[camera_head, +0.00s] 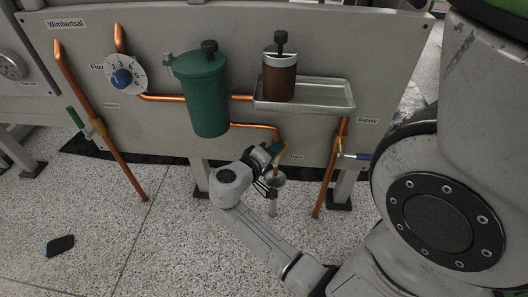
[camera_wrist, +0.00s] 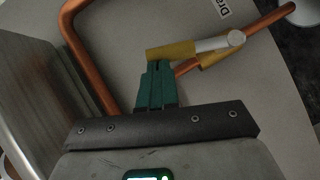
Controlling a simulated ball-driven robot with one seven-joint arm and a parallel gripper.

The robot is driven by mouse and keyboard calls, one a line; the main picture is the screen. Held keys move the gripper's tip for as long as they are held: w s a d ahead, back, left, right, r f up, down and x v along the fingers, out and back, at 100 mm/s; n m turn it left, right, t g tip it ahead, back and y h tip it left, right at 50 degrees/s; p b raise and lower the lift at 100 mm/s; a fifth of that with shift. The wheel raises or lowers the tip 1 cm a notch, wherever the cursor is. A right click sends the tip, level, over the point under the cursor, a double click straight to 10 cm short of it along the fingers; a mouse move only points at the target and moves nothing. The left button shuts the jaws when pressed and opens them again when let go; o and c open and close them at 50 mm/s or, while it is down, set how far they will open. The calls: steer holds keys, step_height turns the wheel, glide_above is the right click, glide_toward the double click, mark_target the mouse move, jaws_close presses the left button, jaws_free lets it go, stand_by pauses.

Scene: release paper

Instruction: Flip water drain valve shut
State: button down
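In the head view my gripper (camera_head: 278,149) hides most of the valve.
The panel (camera_head: 170,27) carries a green canister (camera_head: 205,100), a metal tray (camera_head: 325,92) with a brown canister (camera_head: 279,78), and a flow dial (camera_head: 123,77). The supply valve's blue handle (camera_head: 358,156) is right of my gripper. A funnel-like metal piece (camera_head: 273,179) stands below it.

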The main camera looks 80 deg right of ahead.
steer(key=s+f+m+t+y, duration=0.2)
steer(key=s+f+m+t, duration=0.4)
steer(key=s+m+t, duration=0.2)
steer(key=shift+s+d+y, duration=0.3)
steer(key=shift+s+d, duration=0.1)
steer(key=shift+s, duration=0.05)
stand_by(0.4)
steer(key=shift+f, duration=0.15)
stand_by(0.4)
